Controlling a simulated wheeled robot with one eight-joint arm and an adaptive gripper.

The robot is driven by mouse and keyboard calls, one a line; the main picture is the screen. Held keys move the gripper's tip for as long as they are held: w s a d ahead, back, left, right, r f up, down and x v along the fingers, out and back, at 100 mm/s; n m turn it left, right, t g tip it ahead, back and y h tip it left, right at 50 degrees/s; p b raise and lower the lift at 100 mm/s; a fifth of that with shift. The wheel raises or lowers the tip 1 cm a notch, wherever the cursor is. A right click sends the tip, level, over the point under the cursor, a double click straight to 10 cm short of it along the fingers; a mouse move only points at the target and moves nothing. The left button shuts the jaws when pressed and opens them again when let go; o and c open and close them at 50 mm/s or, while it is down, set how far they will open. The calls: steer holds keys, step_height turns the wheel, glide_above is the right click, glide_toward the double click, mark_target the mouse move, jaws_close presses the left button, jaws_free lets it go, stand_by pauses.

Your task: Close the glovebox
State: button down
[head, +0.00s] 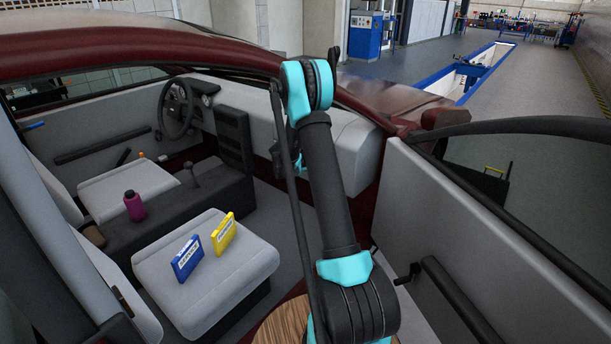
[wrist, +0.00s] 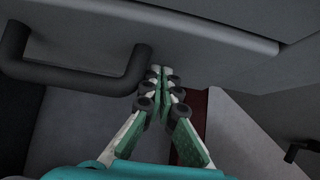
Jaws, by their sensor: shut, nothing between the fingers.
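The glovebox lid (wrist: 205,62) is a pale grey panel across the top of the wrist view. A dark bar handle (wrist: 75,80) is at its left. An edge runs above the lid, but I cannot tell how far the lid stands open. My gripper (wrist: 160,70) is shut and empty, its fingertips together just right of the handle and close to the lid's lower part. Whether they touch the lid is unclear.
The car's open door (head: 415,235) stands at the right, and a dark pillar edge passes by my arm. The near seat (head: 235,262) holds a blue box (head: 187,258) and a yellow box (head: 223,234). A purple bottle (head: 134,206) stands on the centre console. The footwell floor (wrist: 70,135) looks clear.

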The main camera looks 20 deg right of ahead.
steer(key=shift+w+d+r, duration=0.1)
steer(key=shift+w+d, duration=0.15)
steer(key=shift+d, duration=0.2)
steer(key=shift+w+d, duration=0.1)
